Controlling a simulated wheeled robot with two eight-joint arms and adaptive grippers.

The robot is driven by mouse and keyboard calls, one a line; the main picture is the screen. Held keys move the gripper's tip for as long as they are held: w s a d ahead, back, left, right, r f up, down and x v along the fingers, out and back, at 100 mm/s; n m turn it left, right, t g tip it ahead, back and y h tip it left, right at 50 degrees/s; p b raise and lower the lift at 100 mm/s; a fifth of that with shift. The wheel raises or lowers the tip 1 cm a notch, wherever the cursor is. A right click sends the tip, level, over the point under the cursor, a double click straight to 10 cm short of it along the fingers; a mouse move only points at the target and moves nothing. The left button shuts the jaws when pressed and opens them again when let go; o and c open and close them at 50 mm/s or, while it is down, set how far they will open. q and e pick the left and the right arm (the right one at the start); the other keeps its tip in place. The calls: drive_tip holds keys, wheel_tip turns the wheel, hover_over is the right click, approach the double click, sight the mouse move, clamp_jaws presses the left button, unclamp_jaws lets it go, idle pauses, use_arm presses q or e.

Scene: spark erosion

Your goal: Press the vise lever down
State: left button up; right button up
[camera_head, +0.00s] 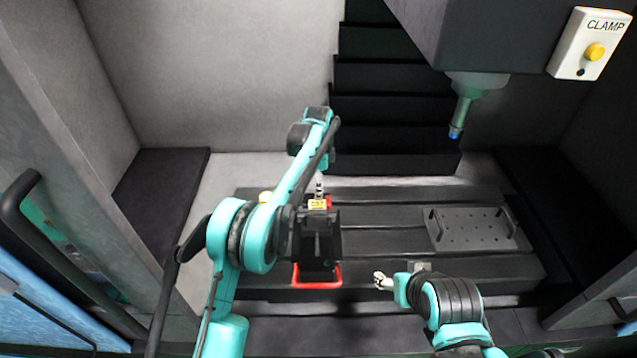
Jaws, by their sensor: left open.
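The black vise (318,262) stands on the dark slotted table, left of its middle. A red U-shaped handle (317,284), which looks like the vise lever, sticks out at its front end, low down. Another bit of red shows at the vise's back right. A small yellow block (317,204) sits at the back of the vise. My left gripper (319,192) points down just above or at this block, away from the red handle; it is open, and contact cannot be told. My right gripper (380,281) is right of the handle, apart from it; its fingers are too small to read.
The slotted table (385,265) has a perforated plate (474,229) at its right. A spindle head with a blue-tipped tool (456,131) hangs above the back right. A white CLAMP box (587,45) with a yellow button is at the upper right.

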sight(318, 204)
idle(0.3)
use_arm(q)
drive_tip(key=shift+f, duration=3.95)
drive_tip(key=c, duration=1)
drive_tip(key=o, duration=1.3)
drive_tip(key=shift+r, duration=0.1)
wheel_tip(318, 204, up, 12)
drive_tip(key=shift+b, duration=0.3)
